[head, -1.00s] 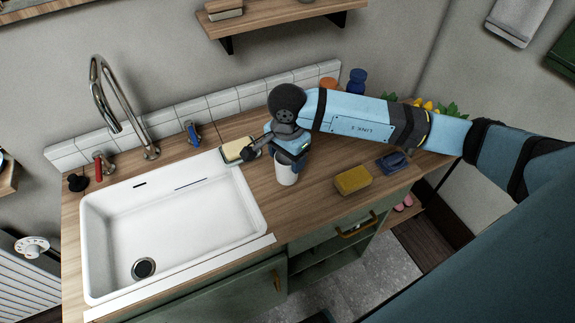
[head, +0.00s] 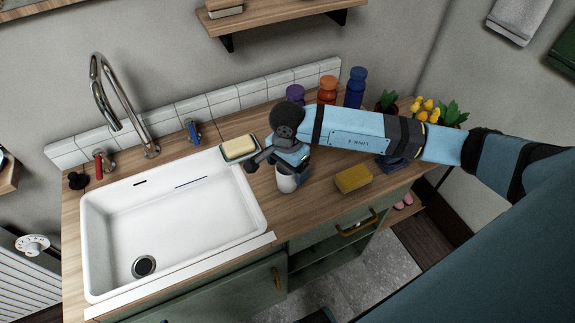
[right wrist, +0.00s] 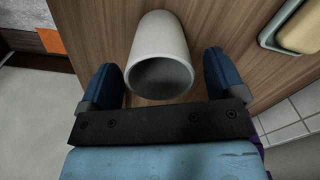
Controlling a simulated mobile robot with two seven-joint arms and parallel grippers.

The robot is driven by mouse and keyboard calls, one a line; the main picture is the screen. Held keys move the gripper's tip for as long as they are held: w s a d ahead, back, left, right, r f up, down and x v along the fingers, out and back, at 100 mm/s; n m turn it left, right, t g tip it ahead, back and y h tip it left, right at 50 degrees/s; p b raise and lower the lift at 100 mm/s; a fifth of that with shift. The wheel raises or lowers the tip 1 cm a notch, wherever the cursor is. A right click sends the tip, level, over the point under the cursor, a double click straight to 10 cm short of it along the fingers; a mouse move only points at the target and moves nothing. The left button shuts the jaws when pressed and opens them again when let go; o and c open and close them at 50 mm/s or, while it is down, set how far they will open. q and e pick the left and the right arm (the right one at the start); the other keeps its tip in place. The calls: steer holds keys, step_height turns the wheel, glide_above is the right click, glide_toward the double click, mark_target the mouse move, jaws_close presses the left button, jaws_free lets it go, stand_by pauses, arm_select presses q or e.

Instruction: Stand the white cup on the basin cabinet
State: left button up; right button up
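The white cup (head: 286,184) is on the wooden top of the basin cabinet (head: 320,205), just right of the white basin. My right gripper (head: 291,171) reaches down over it and hides its upper part in the head view. In the right wrist view the cup (right wrist: 160,58) lies between the two dark blue fingers of the gripper (right wrist: 163,85), its mouth facing the camera. A gap shows on each side of the cup, so the gripper is open around it. My left gripper is not in view.
A soap dish with soap (head: 239,149) sits left of the gripper at the basin (head: 255,218) edge. A yellow sponge (head: 353,179) lies to the right. Bottles (head: 327,90) and potted plants (head: 425,107) stand behind my arm.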

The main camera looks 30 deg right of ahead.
steer(key=shift+r, duration=0.1)
steer(key=shift+r+p, duration=0.25)
steer(key=shift+p, duration=0.05)
step_height(320, 180, up, 12)
steer(key=b, duration=0.1)
steer(key=shift+f+b, duration=0.15)
steer(key=shift+b, duration=0.2)
